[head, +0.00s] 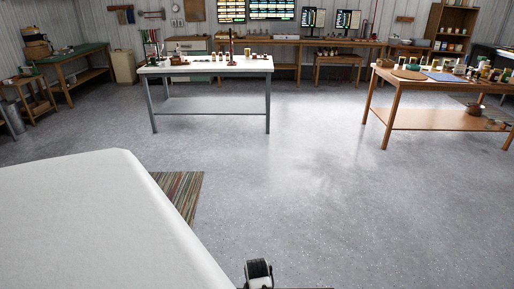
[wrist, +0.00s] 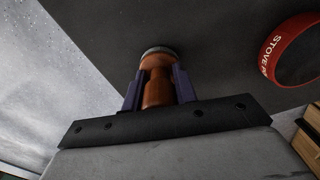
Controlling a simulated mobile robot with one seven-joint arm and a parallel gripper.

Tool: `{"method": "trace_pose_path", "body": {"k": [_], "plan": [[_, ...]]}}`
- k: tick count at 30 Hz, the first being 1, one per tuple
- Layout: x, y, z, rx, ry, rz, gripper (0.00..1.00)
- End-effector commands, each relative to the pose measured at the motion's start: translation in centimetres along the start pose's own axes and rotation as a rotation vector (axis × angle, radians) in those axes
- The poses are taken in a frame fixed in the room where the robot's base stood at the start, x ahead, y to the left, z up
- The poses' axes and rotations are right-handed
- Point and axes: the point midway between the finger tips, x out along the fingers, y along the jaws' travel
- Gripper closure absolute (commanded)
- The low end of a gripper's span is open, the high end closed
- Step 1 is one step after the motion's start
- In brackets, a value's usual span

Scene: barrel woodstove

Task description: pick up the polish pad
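In the wrist view, a turned orange-brown handle with a grey round end (wrist: 157,62), which looks like the polish pad, stands between the two dark purple fingers of my gripper (wrist: 158,82). The fingers are close together, one on each side of the handle, and look shut on it. The grey end is at or near a dark flat surface; I cannot tell whether it touches. The pad and my gripper cannot be made out in the head view.
A red round tin lettered "STOVE P" (wrist: 275,50) stands right of the pad on the dark surface (wrist: 220,75). Wooden pieces (wrist: 308,140) show at lower right. In the head view, a white-topped table (head: 205,66) and a wooden table (head: 440,118) stand across open floor (head: 310,170).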

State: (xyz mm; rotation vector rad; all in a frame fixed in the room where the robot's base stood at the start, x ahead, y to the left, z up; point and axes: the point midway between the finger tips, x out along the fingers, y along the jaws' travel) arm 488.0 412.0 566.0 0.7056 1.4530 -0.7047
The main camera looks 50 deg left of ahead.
Motion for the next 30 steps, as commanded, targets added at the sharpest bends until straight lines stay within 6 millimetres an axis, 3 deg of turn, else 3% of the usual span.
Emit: {"method": "trace_pose_path", "body": {"k": [5, 17, 23, 30], "plan": [[0.0, 0.0, 0.0, 0.000, 0.000, -0.001, 0.95], [-0.9, 0.1, 0.0, 0.000, 0.001, 0.001, 0.95], [-4.1, 0.1, 0.0, 0.000, 0.002, 0.004, 0.95], [-11.2, 0.2, 0.0, 0.000, 0.002, 0.008, 0.95]]}}
